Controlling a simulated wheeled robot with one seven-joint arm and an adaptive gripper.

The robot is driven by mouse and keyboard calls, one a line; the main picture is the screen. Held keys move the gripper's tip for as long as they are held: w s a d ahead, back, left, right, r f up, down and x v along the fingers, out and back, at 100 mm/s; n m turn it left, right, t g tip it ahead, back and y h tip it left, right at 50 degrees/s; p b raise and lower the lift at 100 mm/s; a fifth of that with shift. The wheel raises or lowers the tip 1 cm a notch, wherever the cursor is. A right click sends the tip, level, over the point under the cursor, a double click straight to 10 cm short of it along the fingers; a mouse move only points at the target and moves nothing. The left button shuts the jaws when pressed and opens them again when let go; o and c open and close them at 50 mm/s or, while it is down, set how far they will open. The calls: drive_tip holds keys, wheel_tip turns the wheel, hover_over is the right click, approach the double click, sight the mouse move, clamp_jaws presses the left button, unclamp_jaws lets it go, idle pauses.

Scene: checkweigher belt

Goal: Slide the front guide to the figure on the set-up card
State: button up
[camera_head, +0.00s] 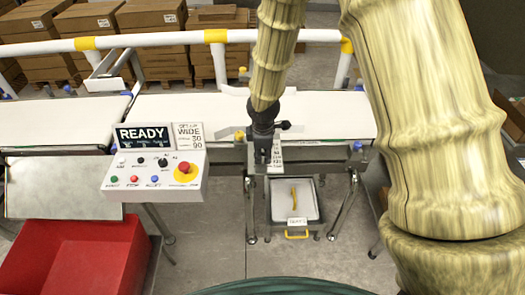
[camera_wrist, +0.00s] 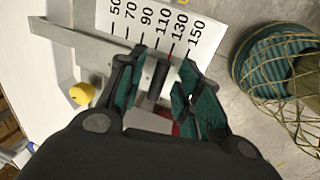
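The set-up card (camera_head: 188,137) beside the READY display reads WIDE, 30 and 90; its smaller print is unreadable. The front guide's number scale (camera_head: 277,156) hangs at the belt's near edge. In the wrist view the scale (camera_wrist: 150,22) runs from 50 to 150, and a thin red line lies close to the 130 mark. A dark upright post (camera_wrist: 158,80), seemingly the guide's handle, stands below the numbers. My gripper (camera_wrist: 160,88) has its teal-padded fingers on either side of the post, with gaps visible. It also shows in the head view (camera_head: 263,150), over the near belt edge.
A yellow knob (camera_wrist: 82,93) sits left of the fingers on a grey bracket (camera_wrist: 75,47). The control box (camera_head: 155,175) with buttons stands left of my gripper. A tray (camera_head: 309,204) is below the belt (camera_head: 335,112). A red bin (camera_head: 75,255) stands front left.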

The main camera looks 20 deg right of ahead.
drive_tip(key=shift+f, duration=0.1)
clamp_jaws()
drive_tip(key=shift+w+d+p, duration=0.25)
drive_tip(key=shift+w+p, duration=0.1)
drive_tip(key=shift+w, duration=0.5)
drive_tip(key=shift+w+d+p, duration=0.2)
drive_tip(key=shift+w+p, duration=0.15)
drive_tip(key=shift+w, duration=0.45)
drive_tip(key=shift+w+d, duration=0.15)
drive_tip(key=shift+w, duration=0.3)
drive_tip(key=shift+s, duration=0.1)
unclamp_jaws()
